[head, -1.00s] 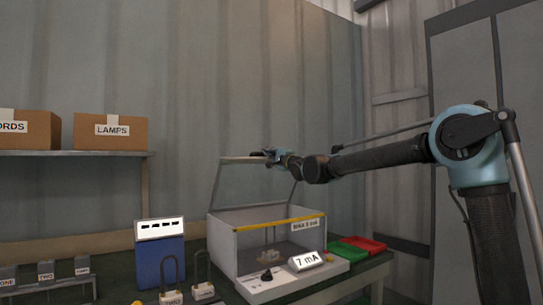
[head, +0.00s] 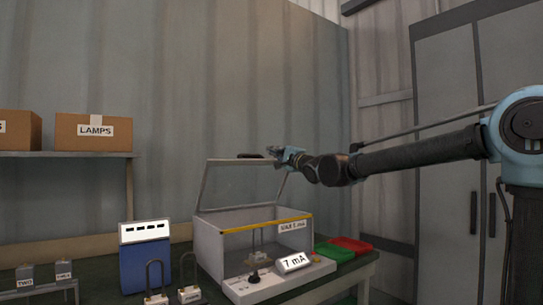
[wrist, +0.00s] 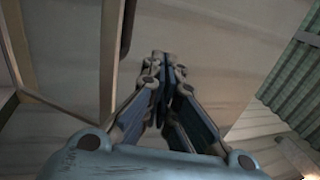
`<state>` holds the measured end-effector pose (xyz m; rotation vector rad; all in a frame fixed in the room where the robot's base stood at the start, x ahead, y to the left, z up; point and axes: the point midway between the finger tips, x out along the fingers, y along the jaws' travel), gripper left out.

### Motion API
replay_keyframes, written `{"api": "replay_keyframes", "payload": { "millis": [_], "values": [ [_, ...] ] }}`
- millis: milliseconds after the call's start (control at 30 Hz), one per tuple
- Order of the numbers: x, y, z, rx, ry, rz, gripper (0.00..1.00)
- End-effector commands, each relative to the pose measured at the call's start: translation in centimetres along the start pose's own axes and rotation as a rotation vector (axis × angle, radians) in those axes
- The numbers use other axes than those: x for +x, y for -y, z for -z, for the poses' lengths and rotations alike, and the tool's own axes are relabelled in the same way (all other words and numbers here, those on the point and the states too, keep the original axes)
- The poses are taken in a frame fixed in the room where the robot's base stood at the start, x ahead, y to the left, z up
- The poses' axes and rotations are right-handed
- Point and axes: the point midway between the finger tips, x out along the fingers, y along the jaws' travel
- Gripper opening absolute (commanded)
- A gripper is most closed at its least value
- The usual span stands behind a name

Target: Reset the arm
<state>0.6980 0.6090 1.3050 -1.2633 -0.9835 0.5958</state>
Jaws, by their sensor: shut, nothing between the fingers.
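My gripper (head: 276,154) is at the end of my arm, beside the upper right part of the raised clear lid (head: 228,184) in the head view. I cannot tell whether it touches the lid frame. In the wrist view my gripper (wrist: 170,62) has its fingers together with nothing between them. The lid belongs to a white box (head: 208,244) with a yellow front edge, standing open on the bench. A meter display (head: 293,263) on its front reads 7 mA, beside a dark knob (head: 254,276).
A red tray (head: 351,244) and a green tray (head: 333,253) lie right of the box. A blue unit (head: 146,262) and two padlock-like items (head: 156,299) stand left. A shelf holds a LAMPS carton (head: 93,132). Grey cabinets (head: 440,160) stand at the right.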

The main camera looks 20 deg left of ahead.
Motion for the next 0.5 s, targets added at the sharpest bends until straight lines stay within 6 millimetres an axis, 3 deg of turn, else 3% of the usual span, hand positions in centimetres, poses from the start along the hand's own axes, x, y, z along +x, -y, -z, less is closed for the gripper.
{"api": "replay_keyframes", "payload": {
  "millis": [333, 433, 500],
  "values": [
    [-1.2, 0.2, 0.6, -0.009, -0.010, -0.007, 0.00],
    [-2.5, -0.4, 2.5, -0.050, -0.052, -0.040, 0.00],
    [-4.2, -1.3, 4.9, -0.104, -0.102, -0.086, 0.00]
  ]
}}
